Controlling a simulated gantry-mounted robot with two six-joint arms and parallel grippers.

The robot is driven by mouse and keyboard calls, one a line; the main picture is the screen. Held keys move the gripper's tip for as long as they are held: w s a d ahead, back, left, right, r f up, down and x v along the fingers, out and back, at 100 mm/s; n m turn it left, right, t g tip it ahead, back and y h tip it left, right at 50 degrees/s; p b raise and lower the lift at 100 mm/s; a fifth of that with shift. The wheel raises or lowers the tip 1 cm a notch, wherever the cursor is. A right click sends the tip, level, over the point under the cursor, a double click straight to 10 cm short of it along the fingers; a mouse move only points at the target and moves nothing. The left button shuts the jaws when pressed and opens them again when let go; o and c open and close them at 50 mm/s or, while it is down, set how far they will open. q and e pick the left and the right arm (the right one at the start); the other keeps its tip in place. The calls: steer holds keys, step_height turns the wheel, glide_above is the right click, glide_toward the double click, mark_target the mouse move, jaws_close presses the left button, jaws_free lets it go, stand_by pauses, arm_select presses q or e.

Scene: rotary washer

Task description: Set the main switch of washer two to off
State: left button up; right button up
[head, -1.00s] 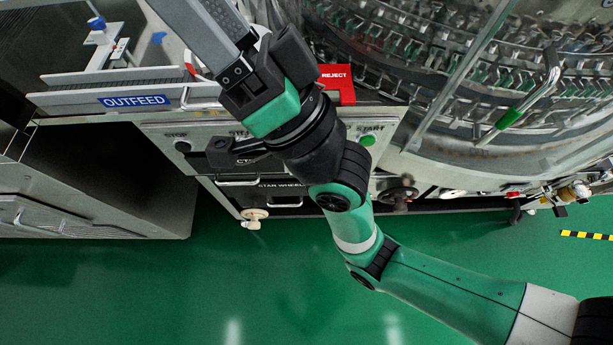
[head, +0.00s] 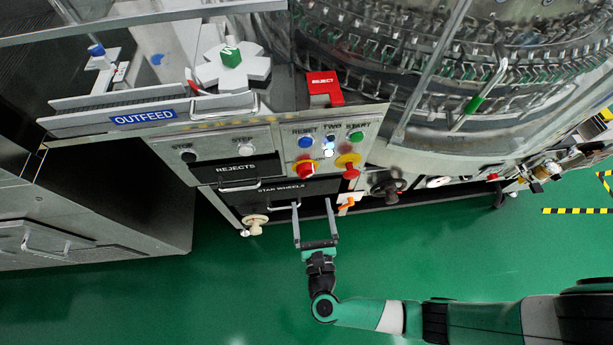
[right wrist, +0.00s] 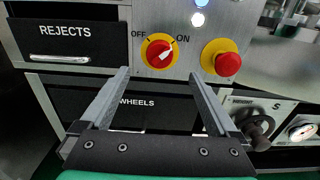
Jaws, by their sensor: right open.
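The main switch (head: 305,170) is a red knob on a yellow plate, on the grey panel marked TWO. In the right wrist view the same switch (right wrist: 159,52) sits between the labels OFF and ON, and its white pointer is turned up and right, towards ON. My right gripper (head: 312,202) is open and empty, below the panel and in front of the star wheels drawer. In the right wrist view its fingers (right wrist: 160,73) point up at the switch, one on each side below it, apart from it. My left gripper is not in view.
A red mushroom button (right wrist: 228,64) on yellow stands right of the switch. Blue, white and green buttons (head: 355,137) sit above. The rejects drawer (head: 237,168) is left, and a dark handwheel (head: 386,186) is lower right. Green floor (head: 240,290) in front is clear.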

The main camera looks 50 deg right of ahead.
mark_target(307, 176)
steer(key=b+x, duration=0.2)
steer(key=x, duration=0.7)
steer(key=shift+s, duration=0.1)
steer(key=shift+w+d, duration=0.3)
steer(key=shift+w, duration=0.1)
steer(key=c, duration=1.4)
steer(key=shift+o, duration=0.2)
steer(key=shift+r, duration=0.1)
